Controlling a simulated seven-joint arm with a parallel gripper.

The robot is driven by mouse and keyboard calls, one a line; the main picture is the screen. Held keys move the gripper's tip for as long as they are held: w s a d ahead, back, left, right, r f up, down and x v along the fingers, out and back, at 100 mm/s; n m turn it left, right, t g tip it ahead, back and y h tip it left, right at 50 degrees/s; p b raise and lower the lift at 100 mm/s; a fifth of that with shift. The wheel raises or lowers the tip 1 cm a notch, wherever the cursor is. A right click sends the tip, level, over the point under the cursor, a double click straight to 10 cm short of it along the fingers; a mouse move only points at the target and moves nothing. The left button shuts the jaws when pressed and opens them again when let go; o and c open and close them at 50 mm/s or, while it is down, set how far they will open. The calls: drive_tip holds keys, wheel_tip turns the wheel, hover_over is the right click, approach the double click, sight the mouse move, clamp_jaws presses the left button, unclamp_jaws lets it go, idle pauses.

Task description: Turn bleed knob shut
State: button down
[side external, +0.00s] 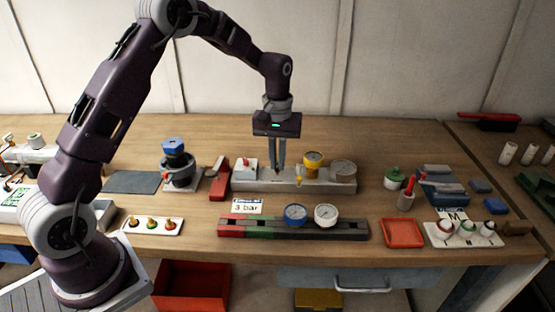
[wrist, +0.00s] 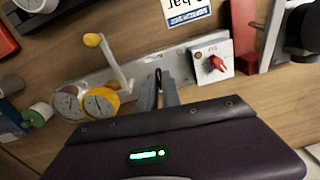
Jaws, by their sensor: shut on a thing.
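My gripper (side external: 277,172) points straight down over the grey rail block (side external: 325,185), between the white plate with a red knob on the left and the yellow gauge on the right. Its fingers are close together, and in the wrist view the fingertips (wrist: 158,76) reach the rail. They are shut on a small dark part there, which I take to be the bleed knob; the fingers hide most of it, and its turn angle cannot be told. The red pointer knob (wrist: 217,64) on its white plate stands apart from the fingers.
A yellow-tipped lever (wrist: 93,40) and the yellow gauge (side external: 313,160) stand close beside the fingers. A grey gauge (side external: 343,168) is farther right. A red block (side external: 219,180) stands left of the rail. Blue and white gauges (side external: 295,212) sit on the front rail.

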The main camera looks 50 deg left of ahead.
drive_tip(key=m, duration=0.8)
drive_tip(key=shift+m, duration=0.4)
drive_tip(key=m, duration=0.4)
drive_tip(key=shift+m, duration=2)
drive_tip(key=c, duration=1.5)
unclamp_jaws()
drive_tip(key=shift+c, duration=0.2)
wheel_tip(320, 180, up, 7)
drive_tip(key=shift+r, duration=0.1)
